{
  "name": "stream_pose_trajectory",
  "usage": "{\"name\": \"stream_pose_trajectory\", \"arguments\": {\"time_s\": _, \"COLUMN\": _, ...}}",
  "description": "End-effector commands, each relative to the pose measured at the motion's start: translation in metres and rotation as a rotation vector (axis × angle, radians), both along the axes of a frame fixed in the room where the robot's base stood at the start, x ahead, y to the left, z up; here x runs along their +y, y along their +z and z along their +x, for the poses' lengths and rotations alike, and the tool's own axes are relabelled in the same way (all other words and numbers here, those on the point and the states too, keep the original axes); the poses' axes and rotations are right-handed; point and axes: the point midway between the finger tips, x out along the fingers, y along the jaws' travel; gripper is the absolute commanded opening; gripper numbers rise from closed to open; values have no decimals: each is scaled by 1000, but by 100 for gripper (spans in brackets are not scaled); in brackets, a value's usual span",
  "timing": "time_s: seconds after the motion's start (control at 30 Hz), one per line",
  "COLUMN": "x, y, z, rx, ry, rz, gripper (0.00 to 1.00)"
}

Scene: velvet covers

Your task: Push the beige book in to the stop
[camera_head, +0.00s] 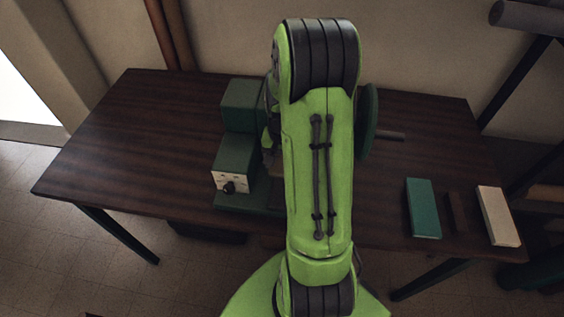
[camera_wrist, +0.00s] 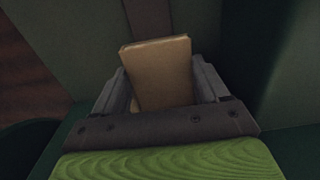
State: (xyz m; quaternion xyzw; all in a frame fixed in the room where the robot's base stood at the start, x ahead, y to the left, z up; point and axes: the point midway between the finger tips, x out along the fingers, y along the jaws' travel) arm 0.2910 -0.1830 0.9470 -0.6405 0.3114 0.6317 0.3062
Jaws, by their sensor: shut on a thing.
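The beige book (camera_wrist: 158,70) is between the two grey fingers of my gripper (camera_wrist: 163,88) in the wrist view. My gripper is shut on it. The book looks slightly tilted in that view, and its lower part is hidden. A dark brown upright strip (camera_wrist: 148,18) shows beyond the book, between grey-green surfaces; I cannot tell if it is the stop or whether the book touches it. In the head view my arm hides the gripper, the held book and the middle of the green machine (camera_head: 240,165).
The machine has a white control panel with a black knob (camera_head: 230,187) and a green wheel (camera_head: 369,122) at its right. A green book (camera_head: 422,208), a narrow brown block (camera_head: 457,212) and a cream book (camera_head: 497,215) lie at the right. The dark wooden table (camera_head: 120,150) is clear at left.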

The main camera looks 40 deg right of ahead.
Motion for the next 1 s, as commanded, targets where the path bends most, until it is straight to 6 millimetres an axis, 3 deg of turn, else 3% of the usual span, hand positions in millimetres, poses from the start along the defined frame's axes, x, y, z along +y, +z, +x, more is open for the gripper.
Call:
{"name": "stream_pose_trajectory", "arguments": {"time_s": 0.67, "x": -3, "y": 3, "z": 5, "rx": -2, "ry": 3, "rz": -1, "gripper": 38}}
{"name": "stream_pose_trajectory", "arguments": {"time_s": 0.7, "x": -3, "y": 3, "z": 5, "rx": -2, "ry": 3, "rz": -1, "gripper": 80}}
{"name": "stream_pose_trajectory", "arguments": {"time_s": 0.83, "x": -3, "y": 3, "z": 5, "rx": -3, "ry": 2, "rz": -2, "gripper": 100}}
{"name": "stream_pose_trajectory", "arguments": {"time_s": 1.0, "x": -4, "y": 3, "z": 6, "rx": -3, "ry": 2, "rz": -3, "gripper": 100}}
